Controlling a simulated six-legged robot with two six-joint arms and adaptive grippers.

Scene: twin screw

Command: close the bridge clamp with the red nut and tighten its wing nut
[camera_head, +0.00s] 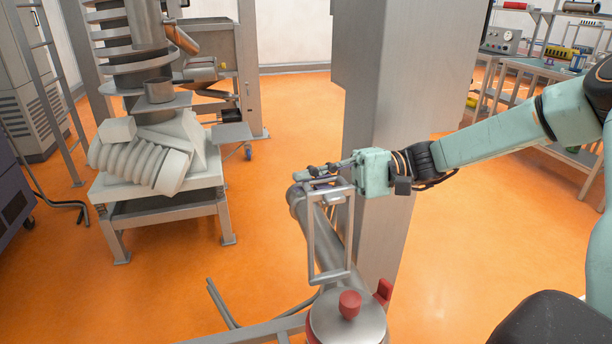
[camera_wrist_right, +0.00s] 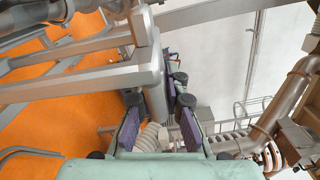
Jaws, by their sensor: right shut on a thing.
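The bridge clamp (camera_head: 312,240) is a grey rectangular frame standing upright above the pipe end in the head view. A red nut (camera_head: 349,304) sits on the round metal lid (camera_head: 365,325) in front of it. My right gripper (camera_head: 308,173) is at the top of the frame, its fingers pointing left. It is shut on the upper part of the frame. In the right wrist view, the purple-padded fingers of my right gripper (camera_wrist_right: 157,98) lie on both sides of a grey bar (camera_wrist_right: 152,75). My left gripper is not in view.
A second red part (camera_head: 384,288) is beside the lid, at the foot of a wide grey column (camera_head: 380,110) close to my right gripper. A pipe (camera_head: 345,215) runs behind the frame. A metal stand (camera_head: 165,205) with a pale ribbed part is at the left. Orange floor lies between.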

